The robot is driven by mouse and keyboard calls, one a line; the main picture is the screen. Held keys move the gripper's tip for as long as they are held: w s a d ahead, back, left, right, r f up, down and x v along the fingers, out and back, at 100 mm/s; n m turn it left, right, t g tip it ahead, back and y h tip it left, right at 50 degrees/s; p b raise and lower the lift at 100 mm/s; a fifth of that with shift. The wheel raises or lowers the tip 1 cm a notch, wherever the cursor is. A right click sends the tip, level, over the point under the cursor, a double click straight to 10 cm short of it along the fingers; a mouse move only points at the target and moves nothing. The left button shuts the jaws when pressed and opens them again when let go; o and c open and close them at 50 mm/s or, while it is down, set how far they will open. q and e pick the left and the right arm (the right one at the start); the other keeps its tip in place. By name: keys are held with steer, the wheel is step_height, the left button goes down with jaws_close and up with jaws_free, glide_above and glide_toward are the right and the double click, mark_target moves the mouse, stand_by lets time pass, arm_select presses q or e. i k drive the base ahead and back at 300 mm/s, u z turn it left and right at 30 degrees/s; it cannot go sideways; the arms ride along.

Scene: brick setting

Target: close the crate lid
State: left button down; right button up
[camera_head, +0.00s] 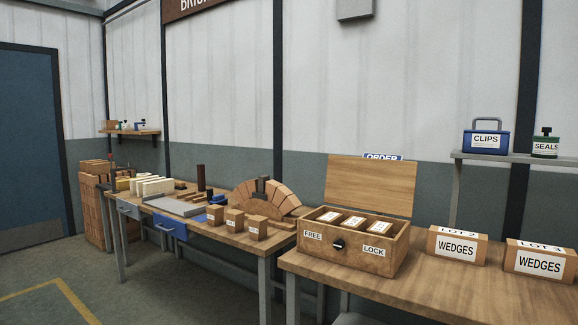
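A wooden crate (371,262) stands near the left end of the right-hand table. Its lid (371,186) is open and stands up at the crate's back edge, tilted slightly back. Several white-labelled blocks (354,221) lie inside the crate. The front carries a black knob (338,245) between a FREE label (313,236) and a LOCK label (375,251). Neither of my grippers is in view.
Two WEDGES boxes (456,246) (539,262) stand right of the crate. The table (440,289) is bare in front of them. A left-hand workbench (190,229) holds a brick arch (266,199) and small blocks. A shelf (515,159) holds CLIPS and SEALS containers.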

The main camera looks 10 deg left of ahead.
mark_target(385, 186)
steer(key=u, duration=0.35)
steer(key=k, duration=0.6)
steer(key=u, duration=0.8)
steer(key=i, duration=1.75)
steer(key=z, duration=1.6)
steer(key=i, duration=0.8)
steer(key=z, duration=0.85)
